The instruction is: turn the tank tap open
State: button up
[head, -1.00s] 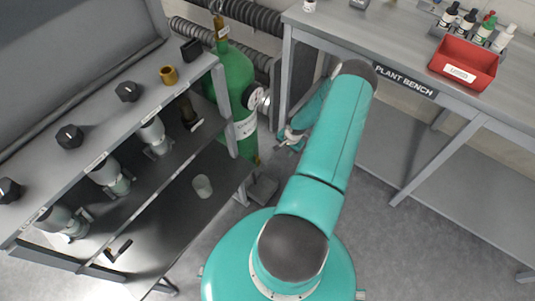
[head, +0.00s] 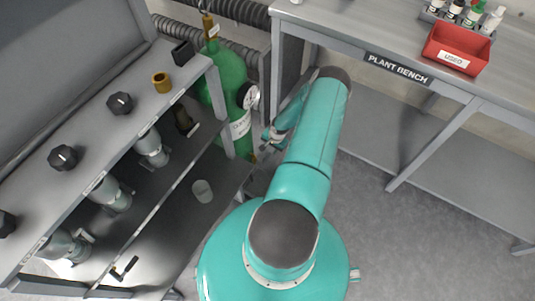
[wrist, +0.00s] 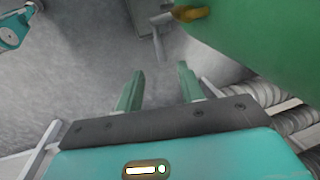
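The green tank (head: 227,85) stands between the left rack and the bench, with a round gauge (head: 250,97) on its side. A small brass fitting (head: 253,158) shows low on the tank; it also shows in the wrist view (wrist: 191,13). It may be the tap, but I cannot tell for sure. A brass piece with a tag (head: 210,27) sits on the tank's top. My gripper (head: 268,147) is beside the tank's lower right side. In the wrist view my gripper (wrist: 158,88) has its two fingers apart with nothing between them; the tank (wrist: 265,45) fills the upper right.
A rack (head: 215,70) with black knobs and grey valves stands at left, close to the tank. The plant bench (head: 440,86) with a red bin (head: 455,50) is at right. Corrugated hoses (head: 240,14) run behind the tank. Open floor (head: 420,240) lies at lower right.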

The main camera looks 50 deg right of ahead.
aim_at(268, 155)
jog(key=f, duration=0.2)
jog(key=w+f, duration=0.1)
jog(key=f, duration=0.4)
jog(key=shift+w+f, duration=0.3)
jog(key=shift+f, duration=0.1)
grip_shut()
